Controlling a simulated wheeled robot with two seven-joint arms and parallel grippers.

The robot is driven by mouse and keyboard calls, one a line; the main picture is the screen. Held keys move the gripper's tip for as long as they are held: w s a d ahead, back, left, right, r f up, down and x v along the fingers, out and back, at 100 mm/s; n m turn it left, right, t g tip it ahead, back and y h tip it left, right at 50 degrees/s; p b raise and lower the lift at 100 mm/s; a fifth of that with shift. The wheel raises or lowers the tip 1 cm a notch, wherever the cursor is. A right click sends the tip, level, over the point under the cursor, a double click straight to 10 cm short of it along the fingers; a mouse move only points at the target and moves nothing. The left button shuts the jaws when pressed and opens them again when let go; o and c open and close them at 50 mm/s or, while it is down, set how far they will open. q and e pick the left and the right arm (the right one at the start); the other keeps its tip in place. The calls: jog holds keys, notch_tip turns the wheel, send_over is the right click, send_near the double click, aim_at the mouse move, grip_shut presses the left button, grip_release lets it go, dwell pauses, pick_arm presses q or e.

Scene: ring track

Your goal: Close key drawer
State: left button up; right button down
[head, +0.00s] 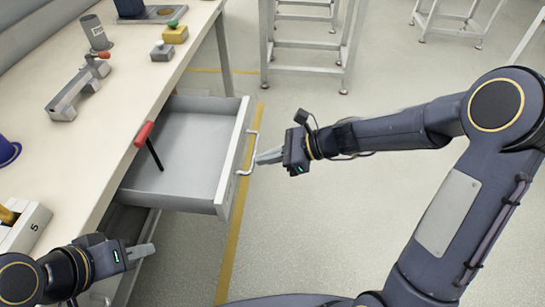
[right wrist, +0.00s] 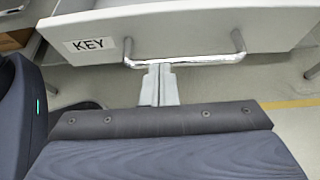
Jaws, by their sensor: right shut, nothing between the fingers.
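The key drawer (head: 190,150) is pulled out from under the workbench. Its inside is empty as far as I see. In the right wrist view its front panel (right wrist: 205,28) carries a KEY label (right wrist: 88,45) and a metal bar handle (right wrist: 190,60). My right gripper (head: 258,159) is shut and empty, its fingertips at the drawer handle (head: 247,155). In the right wrist view the closed fingertips (right wrist: 160,68) meet the handle's bar left of its middle; I cannot tell whether they touch. My left gripper (head: 150,251) is by the bench's front edge at lower left; its fingers look together.
The bench top (head: 85,165) holds a grey clamp-like part (head: 78,92), a grey cylinder (head: 95,33) and a yellow block (head: 174,34). The floor right of the drawer is clear.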

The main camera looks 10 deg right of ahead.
aim_at(179, 162)
jog(key=shift+a, duration=0.1)
